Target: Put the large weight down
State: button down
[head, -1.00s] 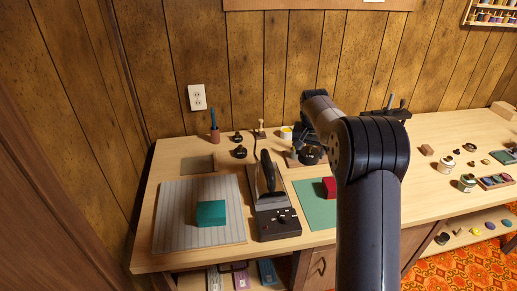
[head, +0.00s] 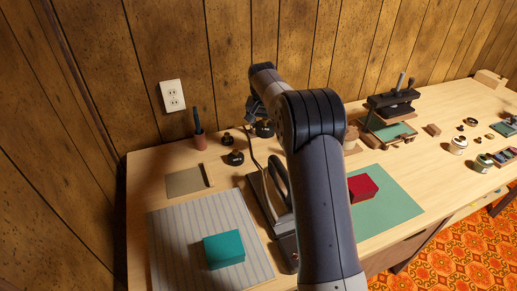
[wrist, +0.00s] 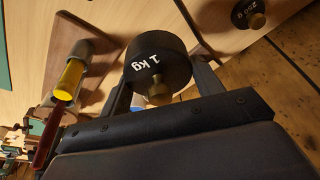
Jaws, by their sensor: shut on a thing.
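The large black weight (wrist: 158,62), marked 1 kg and with a brass knob, sits between the fingers of my gripper (wrist: 160,72) in the wrist view. The fingers are shut on it from both sides. In the head view the weight (head: 264,129) shows as a dark shape below my gripper (head: 258,108), near the back of the table and partly hidden by my arm. I cannot tell whether its base touches the table. A smaller weight marked 200 g (wrist: 248,14) stands apart from it. Two smaller black weights (head: 235,158) (head: 227,138) stand to its left.
A brown cup with a pen (head: 199,140) stands near the wall. A yellow-ended object (wrist: 70,78) is beside my gripper.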

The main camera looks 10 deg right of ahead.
aim_at(264, 129)
notch_tip(264, 129, down, 9)
dwell(0.5)
jog(key=shift+f, duration=0.15)
jog(key=shift+c, duration=1.8)
grip_release()
jog(key=shift+f, duration=0.1)
jog(key=v, duration=1.2)
